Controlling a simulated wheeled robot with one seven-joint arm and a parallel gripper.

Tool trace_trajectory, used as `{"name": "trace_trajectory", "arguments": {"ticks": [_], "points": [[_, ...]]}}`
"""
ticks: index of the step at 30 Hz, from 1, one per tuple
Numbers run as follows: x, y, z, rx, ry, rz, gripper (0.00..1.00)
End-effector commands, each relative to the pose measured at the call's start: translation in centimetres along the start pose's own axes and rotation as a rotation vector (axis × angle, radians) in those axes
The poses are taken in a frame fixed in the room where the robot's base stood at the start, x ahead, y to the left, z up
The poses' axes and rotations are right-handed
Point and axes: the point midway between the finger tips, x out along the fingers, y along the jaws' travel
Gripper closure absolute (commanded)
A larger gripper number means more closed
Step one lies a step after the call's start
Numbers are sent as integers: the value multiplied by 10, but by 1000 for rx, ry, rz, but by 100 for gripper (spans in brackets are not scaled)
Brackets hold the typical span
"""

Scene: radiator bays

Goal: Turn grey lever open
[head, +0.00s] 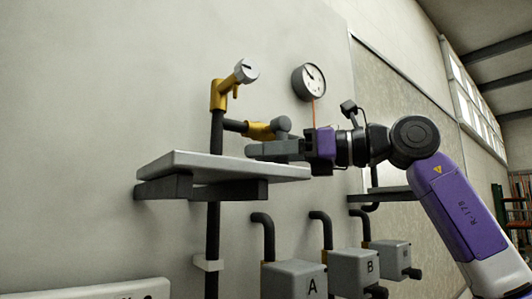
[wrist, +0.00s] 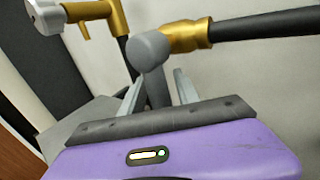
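The grey lever (wrist: 150,52) has a round hub at the end of a brass valve body (wrist: 188,36), and its handle runs down between my fingers in the wrist view. In the head view the grey lever (head: 282,124) shows just above my gripper (head: 262,149), beside the brass valve (head: 258,131). My gripper (wrist: 158,80) is open, with one finger on each side of the handle. Some space shows between the handle and the fingers, so it does not look clamped. The handle's lower end is hidden behind my gripper's body.
A pale shelf (head: 215,165) on dark brackets sits just below my gripper. A second brass fitting with a grey cap (head: 246,71) tops the dark vertical pipe (head: 213,232). A round gauge (head: 308,81) hangs on the wall. Grey boxes, including box A (head: 293,279), stand below.

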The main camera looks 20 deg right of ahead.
Motion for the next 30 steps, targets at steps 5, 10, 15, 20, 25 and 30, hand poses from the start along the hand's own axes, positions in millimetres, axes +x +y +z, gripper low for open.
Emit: {"name": "trace_trajectory", "arguments": {"ticks": [5,10,15,20,25,30], "points": [[0,0,0,0,0,0,100],[0,0,0,0,0,0,100],[0,0,0,0,0,1,100],[0,0,0,0,0,1,100],[0,0,0,0,0,1,100],[0,0,0,0,0,1,100]]}}
